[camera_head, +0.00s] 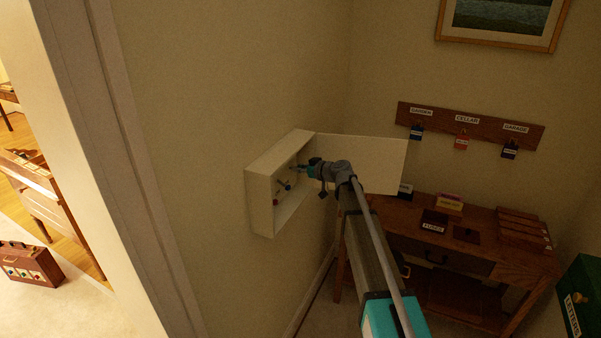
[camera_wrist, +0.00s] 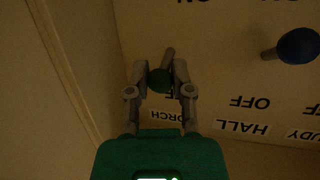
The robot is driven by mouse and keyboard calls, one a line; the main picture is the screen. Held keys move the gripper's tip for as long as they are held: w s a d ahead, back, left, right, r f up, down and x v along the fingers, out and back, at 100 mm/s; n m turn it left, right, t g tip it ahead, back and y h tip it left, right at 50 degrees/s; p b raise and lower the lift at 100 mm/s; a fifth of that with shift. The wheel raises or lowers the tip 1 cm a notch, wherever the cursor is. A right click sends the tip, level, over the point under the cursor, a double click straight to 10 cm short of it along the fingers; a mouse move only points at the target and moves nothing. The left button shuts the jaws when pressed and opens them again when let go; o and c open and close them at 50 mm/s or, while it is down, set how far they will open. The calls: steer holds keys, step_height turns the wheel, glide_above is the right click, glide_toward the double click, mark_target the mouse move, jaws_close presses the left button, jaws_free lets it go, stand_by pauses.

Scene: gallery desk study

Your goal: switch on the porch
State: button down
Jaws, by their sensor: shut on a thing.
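An open cream switch box (camera_head: 262,204) is on the wall left of centre, its door (camera_head: 385,165) swung out to the right. The wrist view shows its panel upside down. A partly hidden label reading "ORCH" (camera_wrist: 167,117) lies below a green-knobbed lever (camera_wrist: 159,80). My gripper (camera_wrist: 160,76) is shut on the green knob, with a finger on each side. In the head view my gripper (camera_head: 305,168) reaches into the box, and the arm hides part of the inside.
A blue-knobbed lever (camera_wrist: 297,46) stands to the right in the wrist view, above the HALL label (camera_wrist: 241,126). A STUDY label is cut off at the edge. A wooden desk (camera_head: 480,250) with small items stands right of the box. Padlocks hang on a board (camera_head: 490,122).

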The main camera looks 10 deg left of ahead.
steer(key=shift+d+f+m+t+y+b, duration=0.1)
steer(key=shift+f+m+t+y+b, duration=0.45)
steer(key=shift+b, duration=1.6)
steer(key=f+t+y+b, duration=0.1)
steer(key=b, duration=0.2)
steer(key=t+y+b, duration=0.1)
steer(key=y+b, duration=0.1)
steer(key=b, duration=0.1)
steer(key=shift+f, duration=0.4)
steer(key=b, duration=0.2)
steer(key=m+t+y+b, duration=0.1)
steer(key=b, duration=0.1)
steer(key=shift+a+f+t+y, duration=0.2)
steer(key=shift+f+t+y, duration=0.05)
steer(key=shift+y+b, duration=0.3)
steer(key=shift+b, duration=0.2)
steer(key=shift+a+m+t, duration=0.1)
steer(key=shift+m+t, duration=0.15)
steer(key=shift+t, duration=0.05)
steer(key=shift+c, duration=2.4)
jaws_free()
steer(key=shift+r+p, duration=0.35)
steer(key=shift+p, duration=0.15)
